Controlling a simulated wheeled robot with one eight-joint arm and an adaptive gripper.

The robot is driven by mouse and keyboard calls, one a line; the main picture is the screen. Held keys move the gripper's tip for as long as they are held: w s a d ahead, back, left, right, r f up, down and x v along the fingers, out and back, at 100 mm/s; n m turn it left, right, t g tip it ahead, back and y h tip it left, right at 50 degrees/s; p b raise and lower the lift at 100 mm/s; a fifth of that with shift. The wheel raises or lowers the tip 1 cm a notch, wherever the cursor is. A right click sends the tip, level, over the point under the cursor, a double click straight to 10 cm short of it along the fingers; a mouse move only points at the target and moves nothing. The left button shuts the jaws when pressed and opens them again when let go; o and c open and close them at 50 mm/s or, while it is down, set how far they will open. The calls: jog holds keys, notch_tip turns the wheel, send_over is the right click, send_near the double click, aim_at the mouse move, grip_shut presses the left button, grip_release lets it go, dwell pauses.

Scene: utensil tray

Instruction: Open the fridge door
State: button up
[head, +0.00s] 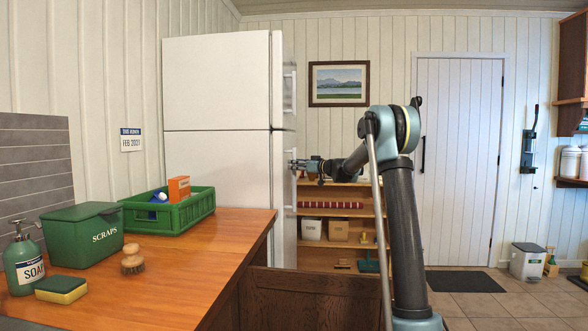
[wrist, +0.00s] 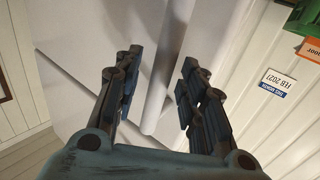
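The white fridge (head: 216,85) stands against the wall, left of centre in the head view, with an upper and a lower door. Both doors look shut. The lower door (head: 280,215) faces right, with a pale vertical handle (head: 292,195) on it. My gripper (head: 296,164) is at the upper part of this handle. In the wrist view my gripper (wrist: 160,85) is open, its two dark fingers apart. The pale handle bar (wrist: 158,95) runs between them, with gaps visible on both sides. Part of the handle is hidden behind my gripper in the head view.
A wooden counter (head: 190,262) at the left holds a green crate (head: 170,217), a scraps bin (head: 85,238), a soap bottle, a sponge and a brush. A wooden shelf (head: 335,256) stands behind my arm.

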jog(key=shift+x, duration=0.85)
grip_shut()
jog(key=shift+d, duration=0.15)
